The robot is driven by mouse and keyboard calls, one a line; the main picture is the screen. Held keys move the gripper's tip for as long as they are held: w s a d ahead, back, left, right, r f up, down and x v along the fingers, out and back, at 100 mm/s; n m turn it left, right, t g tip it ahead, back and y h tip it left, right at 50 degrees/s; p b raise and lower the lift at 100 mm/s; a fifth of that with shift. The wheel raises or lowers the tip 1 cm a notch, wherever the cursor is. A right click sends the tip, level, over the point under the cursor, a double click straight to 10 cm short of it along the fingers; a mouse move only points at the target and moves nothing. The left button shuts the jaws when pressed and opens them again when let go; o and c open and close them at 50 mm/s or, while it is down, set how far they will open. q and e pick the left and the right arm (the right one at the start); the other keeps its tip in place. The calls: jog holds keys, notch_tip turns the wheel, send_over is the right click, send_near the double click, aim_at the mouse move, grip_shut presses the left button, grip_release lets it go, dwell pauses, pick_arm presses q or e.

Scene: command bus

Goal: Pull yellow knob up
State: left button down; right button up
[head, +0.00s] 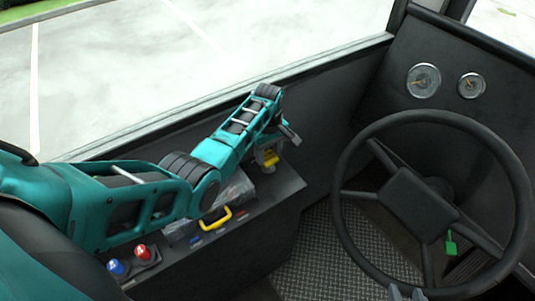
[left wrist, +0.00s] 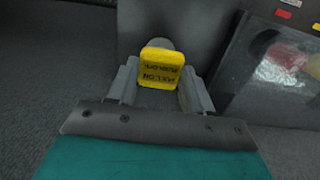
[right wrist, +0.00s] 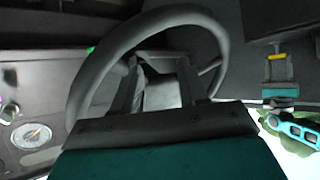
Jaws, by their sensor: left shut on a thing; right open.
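The yellow knob (head: 267,156) stands near the far end of the dark side console. In the left wrist view the square yellow knob (left wrist: 161,67) bears dark lettering and sits between the two grey fingers. My left gripper (head: 275,148) is shut on it from above; the arm partly hides the contact in the head view. Whether the knob is raised cannot be told. My right gripper (head: 405,294) is at the bottom edge of the head view, in front of the steering wheel. In the right wrist view its fingers (right wrist: 157,88) are apart with nothing between them.
The steering wheel (head: 345,200) stands at the right. A green lever (head: 450,244) shows through the wheel.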

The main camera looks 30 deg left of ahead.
aim_at(269, 156)
pick_arm(q)
jog(key=c, duration=0.7)
grip_release()
jog(key=shift+r, duration=0.3)
jog(key=shift+c, duration=0.2)
jog(key=o, duration=0.3)
jog(key=shift+f, duration=0.1)
notch_tip(269, 156, up, 13)
jog(key=p, duration=0.2)
